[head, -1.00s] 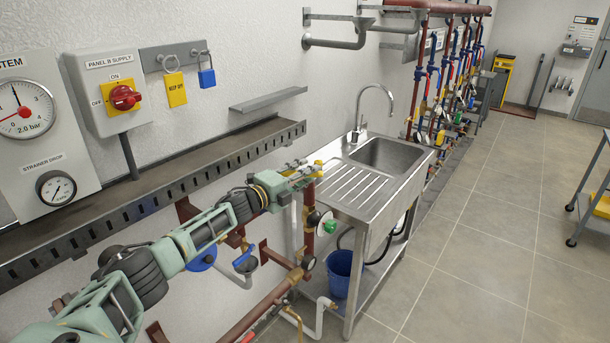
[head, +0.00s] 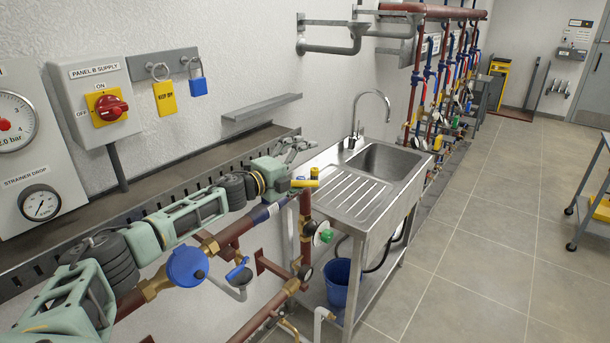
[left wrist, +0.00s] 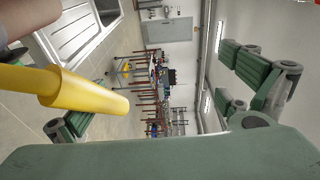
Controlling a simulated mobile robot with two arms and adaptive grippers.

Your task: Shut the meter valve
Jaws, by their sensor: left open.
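A yellow valve handle (head: 304,183) sits at the top of the red-brown pipe (head: 304,215), just left of the sink. I see no label that names it the meter valve. It shows large in the left wrist view (left wrist: 85,93), coming in from the left, its round end pointing right. My left gripper (head: 297,146) is open and empty, just above and left of the handle. In the left wrist view its fingers (left wrist: 165,92) are spread wide, and the handle passes in front of the left one. The valve body is partly hidden behind my gripper. My right gripper is not in view.
The steel sink (head: 365,185) stands right of the pipe. A grey slotted ledge (head: 150,185) runs along the wall behind my arm. A blue round cover (head: 187,266), a blue lever (head: 238,270) and a green-knobbed wheel (head: 323,233) are on the pipes below.

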